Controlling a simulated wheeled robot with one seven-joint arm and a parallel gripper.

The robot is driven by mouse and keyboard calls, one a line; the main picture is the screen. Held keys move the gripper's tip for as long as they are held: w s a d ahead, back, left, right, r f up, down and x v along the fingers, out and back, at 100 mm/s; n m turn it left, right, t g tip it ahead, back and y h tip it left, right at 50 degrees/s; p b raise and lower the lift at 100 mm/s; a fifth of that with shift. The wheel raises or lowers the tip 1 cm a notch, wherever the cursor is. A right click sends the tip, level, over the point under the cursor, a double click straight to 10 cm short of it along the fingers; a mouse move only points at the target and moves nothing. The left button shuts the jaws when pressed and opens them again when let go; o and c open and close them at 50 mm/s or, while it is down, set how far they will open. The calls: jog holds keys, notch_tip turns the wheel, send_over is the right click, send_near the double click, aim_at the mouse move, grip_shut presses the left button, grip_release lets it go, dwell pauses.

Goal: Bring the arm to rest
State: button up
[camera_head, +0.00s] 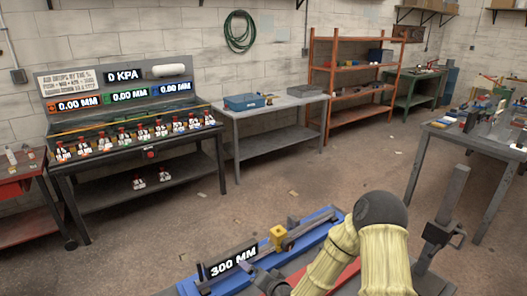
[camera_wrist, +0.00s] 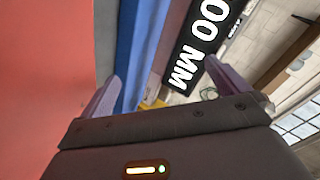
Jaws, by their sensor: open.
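My gripper (camera_wrist: 163,70) shows in the wrist view with its two pale fingers wide apart and nothing held between them. Beyond the fingers are a blue strip and a black display (camera_wrist: 205,40) with white characters, partly cut off. In the head view my arm, with cream ribbed sleeves and a dark rounded elbow, is bent at the lower right. Its lower part reaches down toward the blue fixture (camera_head: 325,219), whose display (camera_head: 234,262) reads 300 MM. I cannot tell from these views whether the gripper touches the fixture.
A yellow block (camera_head: 277,236) sits on the fixture's rail. A red surface (camera_wrist: 45,80) fills the wrist view's left side. A dark upright post (camera_head: 452,195) stands right of my arm. A cluttered table (camera_head: 437,130) is at right; a gauge bench (camera_head: 185,145) stands left. The floor between is mostly clear.

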jog(key=s+d+r+n+g+h, duration=0.1)
jog(key=d, duration=0.1)
jog(key=s+d+r+n+g+h, duration=0.1)
jog(key=d, duration=0.1)
jog(key=s+d+r+n+g+h, duration=0.1)
jog(key=s+d, duration=0.1)
jog(key=shift+d+n, duration=0.1)
jog(key=shift+n, duration=0.3)
jog(key=s+d+r+g+h, duration=0.2)
jog(key=s+d+r, duration=0.3)
jog(key=s, duration=0.3)
jog(key=s+d+r+n+g+h, duration=0.1)
jog(key=s+d+r+g+h, duration=0.1)
jog(key=s+d+r, duration=0.3)
jog(key=s+g, duration=0.1)
jog(key=s, duration=0.3)
jog(key=shift+d+r, duration=0.3)
jog(key=shift+d, duration=0.1)
